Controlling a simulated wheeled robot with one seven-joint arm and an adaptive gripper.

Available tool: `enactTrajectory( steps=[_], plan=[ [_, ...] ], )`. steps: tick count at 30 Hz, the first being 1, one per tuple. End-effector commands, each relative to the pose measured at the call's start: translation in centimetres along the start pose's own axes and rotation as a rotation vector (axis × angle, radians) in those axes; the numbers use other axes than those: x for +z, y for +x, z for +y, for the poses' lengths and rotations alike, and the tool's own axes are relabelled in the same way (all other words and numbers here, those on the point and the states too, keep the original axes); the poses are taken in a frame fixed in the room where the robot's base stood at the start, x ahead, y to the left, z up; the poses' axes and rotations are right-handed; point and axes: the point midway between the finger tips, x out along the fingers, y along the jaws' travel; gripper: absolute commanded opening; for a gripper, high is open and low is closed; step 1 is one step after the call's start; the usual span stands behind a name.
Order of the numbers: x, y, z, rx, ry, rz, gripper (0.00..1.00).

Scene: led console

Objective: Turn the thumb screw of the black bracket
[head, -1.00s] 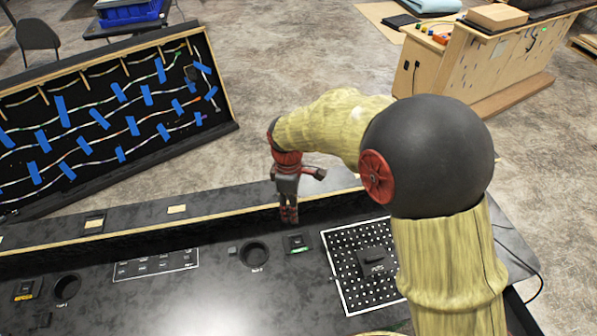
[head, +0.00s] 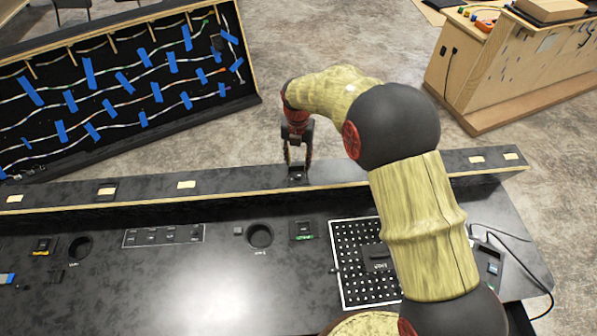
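My gripper (head: 298,162) points down over the raised black ledge behind the console. Its two fingers stand apart, with a gap showing between them. A small black block (head: 298,177) sits on the ledge right below and between the fingertips; it may be the black bracket. No thumb screw can be made out at this size, and I cannot tell whether the fingers touch the block.
The ledge (head: 235,188) carries several cream labels. In front lies the black console top with a round cup (head: 260,236), a small black box (head: 302,230) and a white-dotted panel (head: 350,262). A board with blue tape (head: 120,85) leans behind.

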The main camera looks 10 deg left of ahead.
Motion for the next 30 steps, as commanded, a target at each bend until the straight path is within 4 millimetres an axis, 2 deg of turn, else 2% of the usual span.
enactTrajectory(
  steps=[9,15,26,30],
  plan=[
    [-0.1,4.7,-0.1,-0.002,0.001,0.003,0.37],
    [-0.1,6.8,0.0,-0.001,0.002,0.002,0.37],
    [-0.1,7.4,0.0,0.000,0.003,0.001,0.37],
    [-0.1,7.4,0.0,-0.001,0.003,0.001,0.30]
  ],
)
